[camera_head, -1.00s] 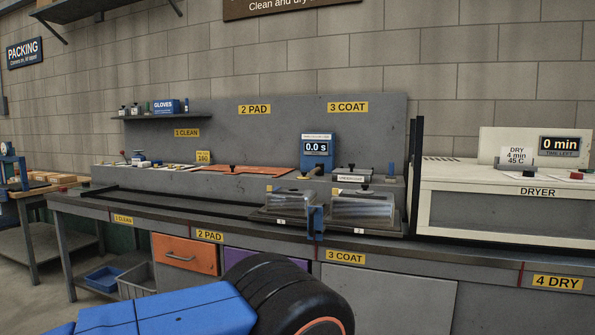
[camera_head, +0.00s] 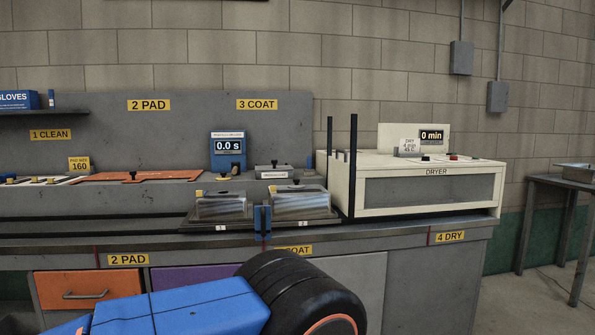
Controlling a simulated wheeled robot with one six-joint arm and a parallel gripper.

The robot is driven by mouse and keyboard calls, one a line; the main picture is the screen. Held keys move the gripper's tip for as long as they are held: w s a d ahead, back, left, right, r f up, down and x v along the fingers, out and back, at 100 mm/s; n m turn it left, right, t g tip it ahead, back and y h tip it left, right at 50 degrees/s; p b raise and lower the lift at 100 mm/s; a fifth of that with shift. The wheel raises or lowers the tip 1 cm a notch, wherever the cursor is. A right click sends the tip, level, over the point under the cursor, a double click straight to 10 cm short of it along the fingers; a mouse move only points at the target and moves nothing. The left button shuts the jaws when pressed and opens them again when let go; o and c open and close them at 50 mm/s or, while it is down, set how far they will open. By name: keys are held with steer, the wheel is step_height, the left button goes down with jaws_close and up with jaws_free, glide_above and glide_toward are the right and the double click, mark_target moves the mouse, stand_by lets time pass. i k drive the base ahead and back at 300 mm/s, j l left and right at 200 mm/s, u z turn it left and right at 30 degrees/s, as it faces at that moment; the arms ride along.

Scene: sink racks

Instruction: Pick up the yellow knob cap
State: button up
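I cannot pick out a yellow knob cap for certain. A tiny yellow spot (camera_head: 199,192) shows at the left end of the clear-lidded box marked 1 (camera_head: 221,207), too small to identify. Another yellowish spot (camera_head: 11,176) shows at the far left of the raised ledge, among small blue and dark knobs. The boxes marked 1 and 2 (camera_head: 300,204) carry dark knobs on top. My blue and black arm link crosses the bottom of the view. My gripper is not in view.
A blue timer reading 0.0 s (camera_head: 228,147) stands behind the boxes. An orange mat (camera_head: 135,177) lies on the ledge to the left. A white dryer (camera_head: 433,190) with dark upright posts stands right. A grey side table (camera_head: 560,190) is far right, with open floor before it.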

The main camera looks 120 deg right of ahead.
mark_target(223, 177)
steer(key=z, duration=1.85)
